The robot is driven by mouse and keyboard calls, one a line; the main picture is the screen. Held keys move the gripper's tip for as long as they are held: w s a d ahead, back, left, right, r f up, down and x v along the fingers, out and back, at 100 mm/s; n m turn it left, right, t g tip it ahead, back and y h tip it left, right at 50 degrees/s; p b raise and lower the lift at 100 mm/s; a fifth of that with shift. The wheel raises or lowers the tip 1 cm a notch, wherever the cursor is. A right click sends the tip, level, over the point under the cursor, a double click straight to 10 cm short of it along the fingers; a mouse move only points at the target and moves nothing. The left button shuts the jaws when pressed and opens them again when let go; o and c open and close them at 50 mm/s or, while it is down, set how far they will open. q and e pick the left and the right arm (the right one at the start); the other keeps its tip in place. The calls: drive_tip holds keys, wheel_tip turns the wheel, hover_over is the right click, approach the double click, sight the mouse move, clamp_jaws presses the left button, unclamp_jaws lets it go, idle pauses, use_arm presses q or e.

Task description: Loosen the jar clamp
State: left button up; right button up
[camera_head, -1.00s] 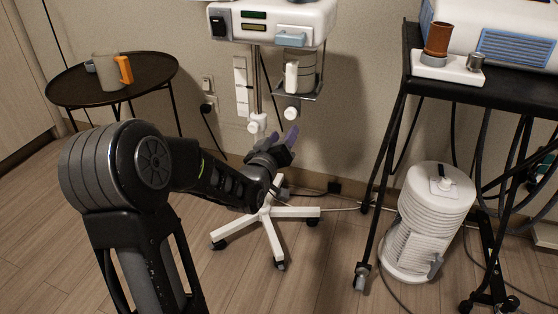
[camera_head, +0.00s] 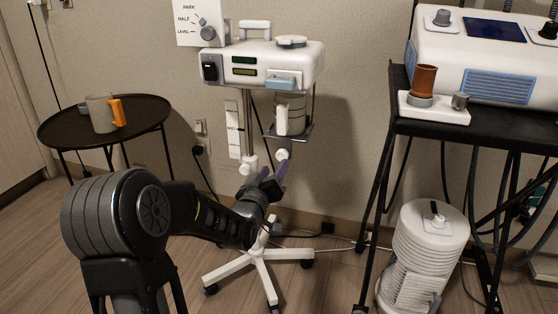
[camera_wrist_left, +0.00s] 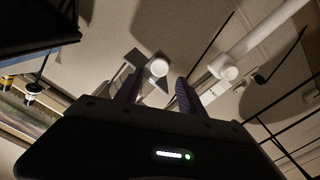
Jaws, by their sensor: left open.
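The wax warmer (camera_head: 265,62) is a white unit on a wheeled pole stand. Under its right side, a light-coloured jar (camera_head: 290,116) with a white handle sits in a grey holder. A white round clamp knob (camera_head: 283,154) hangs just below the holder; in the left wrist view the knob (camera_wrist_left: 158,68) appears beyond and between the fingertips. My left gripper (camera_head: 274,172) is open, its purple-grey fingers pointing up just below the knob. In the left wrist view the gripper (camera_wrist_left: 158,90) has nothing between its fingers. Contact with the knob cannot be told. My right gripper is not in view.
A second white knob (camera_head: 248,165) is on the stand's pole, close left of my gripper. A black cart (camera_head: 480,130) stands right, with a white ribbed canister (camera_head: 432,245) below. A dark round table (camera_head: 62,130) with a mug (camera_head: 101,113) stands left.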

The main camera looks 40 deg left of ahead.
sight(281, 157)
use_arm(q)
drive_tip(key=shift+p+x, duration=0.7)
drive_tip(key=shift+x, duration=1.95)
drive_tip(key=shift+w+a+b, duration=0.1)
drive_tip(key=shift+w+b, duration=0.05)
drive_tip(key=shift+b, duration=0.35)
